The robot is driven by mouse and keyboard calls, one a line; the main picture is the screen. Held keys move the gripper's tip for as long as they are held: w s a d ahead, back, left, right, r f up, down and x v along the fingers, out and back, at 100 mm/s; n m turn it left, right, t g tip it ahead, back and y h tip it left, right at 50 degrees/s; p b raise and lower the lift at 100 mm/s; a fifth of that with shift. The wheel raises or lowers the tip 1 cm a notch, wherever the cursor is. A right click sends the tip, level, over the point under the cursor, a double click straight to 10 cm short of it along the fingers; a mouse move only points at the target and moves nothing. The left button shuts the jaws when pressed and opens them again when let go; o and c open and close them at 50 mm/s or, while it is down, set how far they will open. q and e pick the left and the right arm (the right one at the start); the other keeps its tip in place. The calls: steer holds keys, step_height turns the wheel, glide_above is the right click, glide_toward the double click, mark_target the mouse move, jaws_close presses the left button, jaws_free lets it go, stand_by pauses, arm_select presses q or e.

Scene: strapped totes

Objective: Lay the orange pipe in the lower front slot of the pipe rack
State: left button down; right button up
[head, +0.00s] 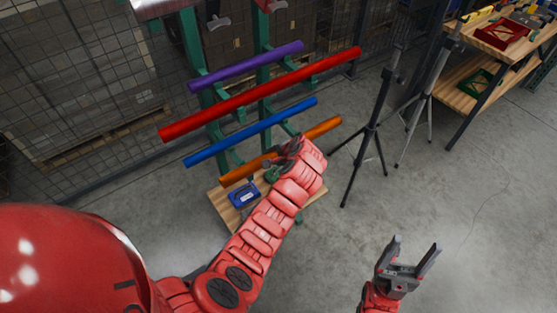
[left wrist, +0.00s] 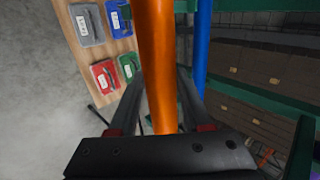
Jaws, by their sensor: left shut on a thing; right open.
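The orange pipe (head: 242,171) lies slantwise below the blue pipe (head: 250,132) in the head view, at the low front of the green pipe rack (head: 192,40). My left gripper (head: 284,155) is shut on the orange pipe near its middle. In the left wrist view the orange pipe (left wrist: 156,60) runs between the two fingers, with the blue pipe (left wrist: 202,50) to its right. The hand hides the pipe's middle and the lower slot, so I cannot tell whether the pipe touches the rack. My right gripper (head: 416,248) is open and empty, over bare floor.
A red pipe (head: 260,95) and a purple pipe (head: 245,67) lie higher on the rack. Small cases, including a blue one (head: 243,195), sit on the wooden base (head: 222,205). Front-right floor is clear.

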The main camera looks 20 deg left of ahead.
arm_select(q)
steer(key=w+a, duration=0.4)
steer(key=a, duration=0.1)
step_height(320, 180, down, 7)
steer(key=b, duration=0.5)
stand_by(0.3)
steer(key=shift+c, duration=1.4)
jaws_free()
steer(key=shift+f, duration=0.1)
